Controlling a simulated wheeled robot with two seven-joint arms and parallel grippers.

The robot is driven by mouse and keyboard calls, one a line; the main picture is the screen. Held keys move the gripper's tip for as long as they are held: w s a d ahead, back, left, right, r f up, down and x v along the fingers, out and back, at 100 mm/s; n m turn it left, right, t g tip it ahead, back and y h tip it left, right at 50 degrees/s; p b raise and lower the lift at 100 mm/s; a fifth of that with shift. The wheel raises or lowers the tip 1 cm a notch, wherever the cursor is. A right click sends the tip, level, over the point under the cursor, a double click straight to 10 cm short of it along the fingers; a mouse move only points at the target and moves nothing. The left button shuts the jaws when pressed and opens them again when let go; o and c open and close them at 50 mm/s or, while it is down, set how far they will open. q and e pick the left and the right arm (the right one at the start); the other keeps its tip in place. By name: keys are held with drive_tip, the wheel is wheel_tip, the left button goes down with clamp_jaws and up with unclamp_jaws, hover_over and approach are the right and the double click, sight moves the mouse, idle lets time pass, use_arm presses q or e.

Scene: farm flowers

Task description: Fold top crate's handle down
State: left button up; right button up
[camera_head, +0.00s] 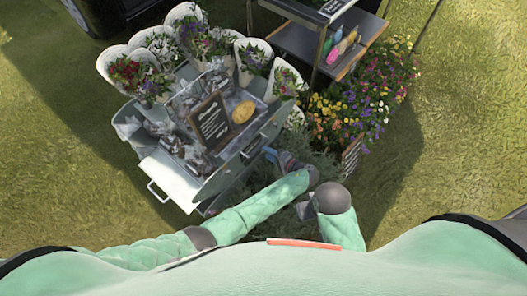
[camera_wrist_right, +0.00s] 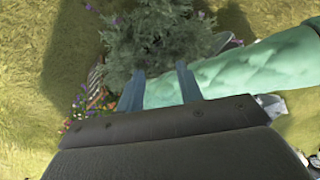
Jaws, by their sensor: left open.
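A grey metal stand of stacked crates (camera_head: 205,187) stands left of centre in the head view, its upper crate holding wrapped goods and a dark sign. A thin handle (camera_head: 158,192) sticks out at its lower left, and a dark handle-like loop (camera_head: 252,146) shows on its right side. My left gripper (camera_head: 272,155) is open just right of that loop; I cannot tell if they touch. My right gripper (camera_wrist_right: 160,90) is open and empty in the right wrist view, with its two blue fingers apart, over greenery. In the head view its fingers are hidden.
White buckets of flowers (camera_head: 251,59) ring the back of the stand. A shelf unit (camera_head: 300,43) and a mass of flowers (camera_head: 362,98) stand to the right. A bushy green plant (camera_wrist_right: 150,38) lies below my right gripper. Open grass (camera_head: 455,130) lies right.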

use_arm(q)
drive_tip(key=shift+v, duration=1.45)
use_arm(e)
drive_tip(key=shift+s+r, duration=0.25)
drive_tip(key=shift+r, duration=0.45)
drive_tip(key=shift+s+r, duration=0.2)
drive_tip(key=shift+r, duration=0.45)
drive_tip(key=shift+f, duration=0.1)
